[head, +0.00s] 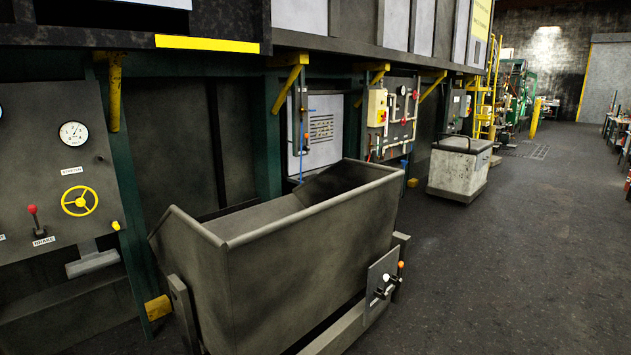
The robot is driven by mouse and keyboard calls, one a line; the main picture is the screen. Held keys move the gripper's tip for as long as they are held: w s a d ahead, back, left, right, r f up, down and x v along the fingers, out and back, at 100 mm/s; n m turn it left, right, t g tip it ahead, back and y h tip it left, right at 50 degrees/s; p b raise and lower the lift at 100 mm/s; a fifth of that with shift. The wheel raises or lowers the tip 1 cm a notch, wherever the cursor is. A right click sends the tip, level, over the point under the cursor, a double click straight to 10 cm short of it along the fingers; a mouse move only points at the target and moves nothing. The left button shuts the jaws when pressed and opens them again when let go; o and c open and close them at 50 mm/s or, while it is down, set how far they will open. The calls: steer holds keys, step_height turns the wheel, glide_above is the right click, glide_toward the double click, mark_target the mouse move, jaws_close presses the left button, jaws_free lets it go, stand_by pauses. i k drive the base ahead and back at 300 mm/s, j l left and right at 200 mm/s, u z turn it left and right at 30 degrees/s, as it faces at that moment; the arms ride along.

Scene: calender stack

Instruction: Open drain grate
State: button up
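A dark slatted drain grate (536,151) appears to lie in the floor far off, right of centre in the head view. It looks flat with the floor, but it is too small to tell whether it is open or shut. My gripper is not in view.
A large grey metal tipping bin (310,245) stands close in front, with a lever panel (383,277) at its right end. A pale cart (458,170) stands beyond it. Machinery with a control panel (55,165) lines the left. The dark floor (520,255) at right is clear.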

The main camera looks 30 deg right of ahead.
mark_target(305, 179)
steer(key=i+l+z, duration=0.75)
steer(key=z, duration=0.15)
steer(key=i+l+z, duration=0.25)
steer(key=z, duration=0.15)
steer(key=i+z, duration=1.25)
steer(key=i, duration=1.3)
steer(key=i+u, duration=0.2)
steer(key=i, duration=0.4)
steer(key=i+u, duration=0.2)
steer(key=i, duration=0.4)
steer(key=i+l+u, duration=0.25)
steer(key=i, duration=0.35)
steer(key=i+j+u, duration=0.2)
steer(key=i+u, duration=0.6)
steer(key=i+l+u, duration=0.1)
steer(key=i+u, duration=0.3)
steer(key=i+l+u, duration=0.35)
steer(key=i, duration=0.15)
steer(key=i+u, duration=0.4)
steer(key=i, duration=0.2)
steer(key=i+u, duration=0.45)
steer(key=i+l, duration=0.05)
steer(key=i, duration=0.05)
